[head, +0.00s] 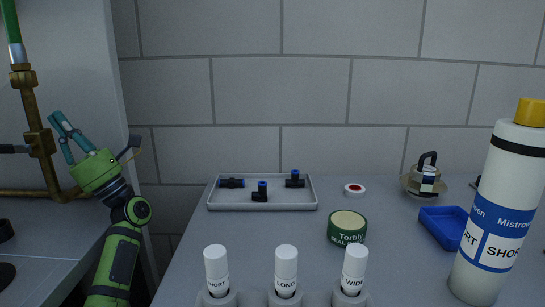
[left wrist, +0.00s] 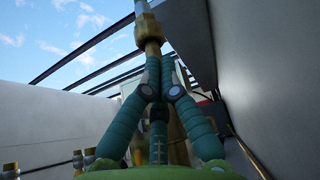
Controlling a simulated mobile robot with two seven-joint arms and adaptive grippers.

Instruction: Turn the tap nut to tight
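The tap nut looks to be the brass hex nut (head: 22,77) on the upright pipe at the far left, below a bare metal stretch and a green pipe. In the left wrist view a brass nut (left wrist: 150,30) shows just beyond my fingertips. My left gripper (head: 55,117) points up and left, right of the brass pipework and lower than the nut. In the left wrist view its teal fingers (left wrist: 160,62) lean together until the tips nearly meet. I see nothing clearly held between them, and in the head view the tips look apart from the nut. My right gripper is not in view.
A lower brass fitting (head: 40,143) with a dark handle stands close to the left gripper. The counter holds a tray of fittings (head: 213,200), a green Torbly tin (head: 347,229), several white capped tubes (head: 286,265), a blue tray (head: 440,238) and a tall bottle (head: 497,215).

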